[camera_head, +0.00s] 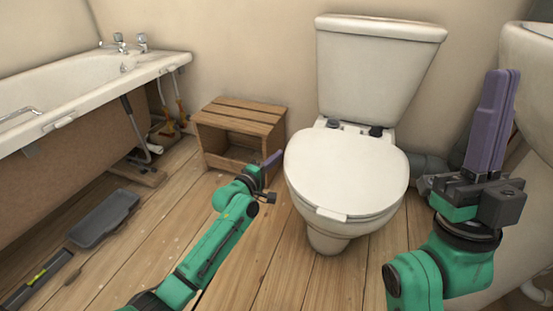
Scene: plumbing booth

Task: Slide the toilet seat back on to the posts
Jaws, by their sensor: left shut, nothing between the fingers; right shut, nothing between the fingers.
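The white toilet seat (345,174) lies flat over the bowl with its lid closed. At its back edge are two dark hinge pieces or posts (376,131), one near each side; whether the seat sits on them cannot be told. The white toilet bowl (328,240) shows below the seat. My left gripper (275,158) is shut and empty, just left of the seat and in front of the wooden stool. My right gripper (503,85) is shut and empty, pointing up, to the right of the seat and apart from it.
The cistern (376,70) stands behind the seat against the wall. A wooden step stool (240,118) is to the left. A bathtub (85,85) lies at far left, with a grey tray (104,220) on the floor. A white basin (530,80) is at the right edge.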

